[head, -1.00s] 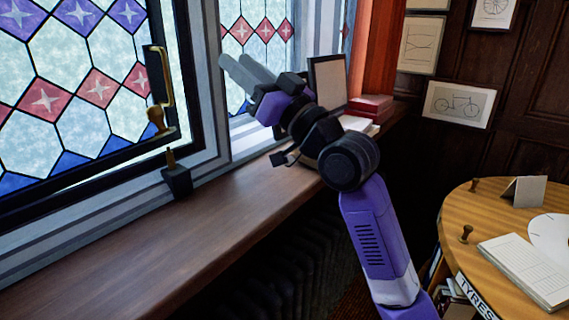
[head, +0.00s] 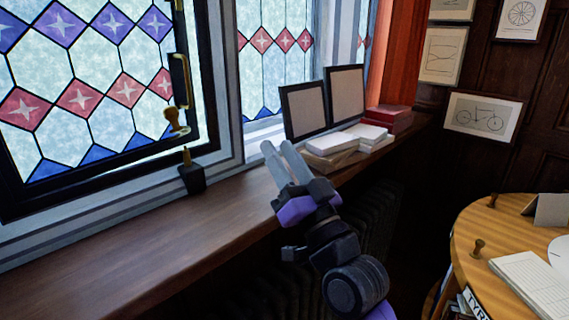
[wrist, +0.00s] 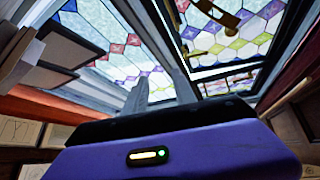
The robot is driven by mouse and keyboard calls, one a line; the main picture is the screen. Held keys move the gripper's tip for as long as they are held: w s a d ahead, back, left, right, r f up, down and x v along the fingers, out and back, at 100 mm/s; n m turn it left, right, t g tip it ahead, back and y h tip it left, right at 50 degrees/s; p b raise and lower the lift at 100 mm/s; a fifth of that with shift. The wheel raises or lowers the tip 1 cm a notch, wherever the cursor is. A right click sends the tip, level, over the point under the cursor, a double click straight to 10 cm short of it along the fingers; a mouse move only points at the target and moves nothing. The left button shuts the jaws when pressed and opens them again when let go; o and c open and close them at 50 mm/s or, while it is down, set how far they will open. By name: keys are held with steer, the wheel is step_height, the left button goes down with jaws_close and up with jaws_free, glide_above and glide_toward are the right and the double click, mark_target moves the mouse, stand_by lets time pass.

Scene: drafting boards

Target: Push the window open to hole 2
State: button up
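The window (head: 85,80) is a dark-framed leaded sash with red and blue diamonds, at the left of the head view. A brass handle (head: 180,80) is on its right side. Below it, a brass knob (head: 173,120) stands near the sash's lower right corner. A black block with an upright brass pin (head: 192,175) sits on the sill beneath the knob. I cannot make out any numbered holes. My gripper (head: 278,147) is over the sill, right of the block and apart from the window. Its two grey fingers are slightly parted and empty; the gap shows in the wrist view (wrist: 159,78).
Two dark-framed panels (head: 304,110), white books (head: 333,140) and a red box (head: 388,118) stand on the sill (head: 120,230) to the right. A round wooden table (head: 480,225) stands at the right.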

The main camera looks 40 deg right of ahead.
steer(key=shift+s+a+f, duration=0.1)
steer(key=shift+s+f, duration=0.4)
steer(key=shift+c, duration=0.4)
jaws_close()
steer(key=w+r+y+b, duration=0.2)
steer(key=w+r+y, duration=0.4)
steer(key=w, duration=0.4)
steer(key=w+a+f+m+g+y, duration=0.2)
steer(key=w+a+f+m+g, duration=0.1)
steer(key=w+f+m+g, duration=0.55)
steer(key=shift+m+t, duration=0.75)
steer(key=shift+t, duration=0.2)
steer(key=p+x, duration=0.1)
steer(key=x, duration=0.3)
steer(key=r+p+x, duration=0.1)
steer(key=x, duration=0.2)
steer(key=r+p+x, duration=0.1)
steer(key=x, duration=0.3)
steer(key=shift+w, duration=0.35)
steer(key=shift+p+x, duration=0.3)
steer(key=shift+x, duration=0.55)
